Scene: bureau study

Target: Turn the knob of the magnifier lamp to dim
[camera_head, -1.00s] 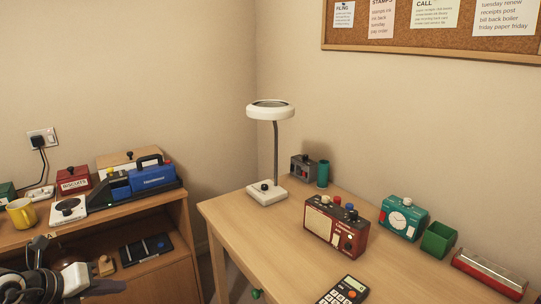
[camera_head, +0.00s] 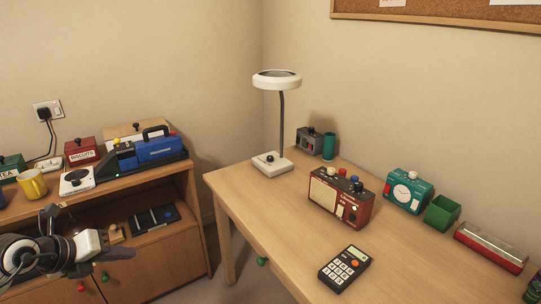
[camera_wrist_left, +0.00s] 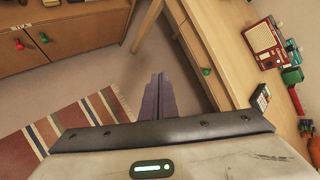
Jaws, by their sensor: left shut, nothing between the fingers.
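The magnifier lamp has a white ring head (camera_head: 277,80) on a thin dark stem and a square white base (camera_head: 272,165) near the left back corner of the desk. Its dark round knob (camera_head: 270,157) sits on top of the base; which way it is set is too small to tell. My left gripper (camera_head: 118,253) is at the lower left in front of the wooden cabinet, well away from the lamp. In the left wrist view its fingers (camera_wrist_left: 158,97) are together and empty, above the floor beside the desk. My right gripper is not in view.
The desk (camera_head: 235,195) also holds a red radio (camera_head: 340,197), a calculator (camera_head: 345,268), a teal clock (camera_head: 406,190) and a green box (camera_head: 442,212). The low cabinet (camera_head: 155,268) stands at the left, with a gap before the desk. A striped rug (camera_wrist_left: 85,122) lies below.

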